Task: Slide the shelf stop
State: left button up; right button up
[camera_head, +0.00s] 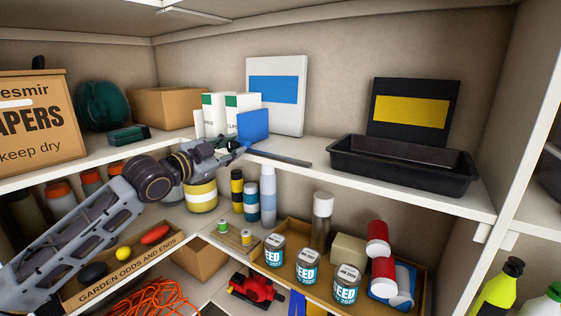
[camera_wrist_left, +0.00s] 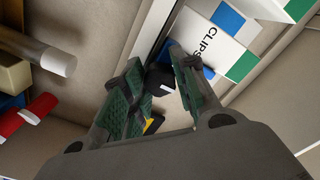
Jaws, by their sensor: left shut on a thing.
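My left gripper (camera_head: 238,146) reaches the front edge of the upper shelf, just below a blue upright plate (camera_head: 253,126). In the left wrist view the fingers (camera_wrist_left: 160,84) are closed around a small black block with a white mark (camera_wrist_left: 160,80), which looks like the shelf stop's grip. A dark flat rail (camera_head: 283,158) runs along the shelf edge to the right of the gripper. Whether the blue plate belongs to the stop is unclear. The gripper hides part of the held piece. My right gripper is not in view.
White and green boxes (camera_head: 220,112) stand behind the gripper; one reads CLIPS in the wrist view (camera_wrist_left: 208,42). A white panel with a blue label (camera_head: 289,120) leans at the back. A black tray (camera_head: 400,165) sits right. Shelf space before the tray is clear. Bottles and tins stand below.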

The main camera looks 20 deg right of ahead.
pick_arm(q)
jog(key=shift+w+a, duration=0.15)
jog(key=shift+w, duration=0.05)
jog(key=shift+w+a, duration=0.8)
jog(key=shift+w, duration=0.2)
jog(key=shift+w+a, duration=0.15)
jog(key=shift+w, duration=0.05)
jog(key=o, duration=1.3)
jog(key=shift+a, duration=0.1)
jog(key=shift+v, duration=3.95)
jog(key=shift+f, duration=0.1)
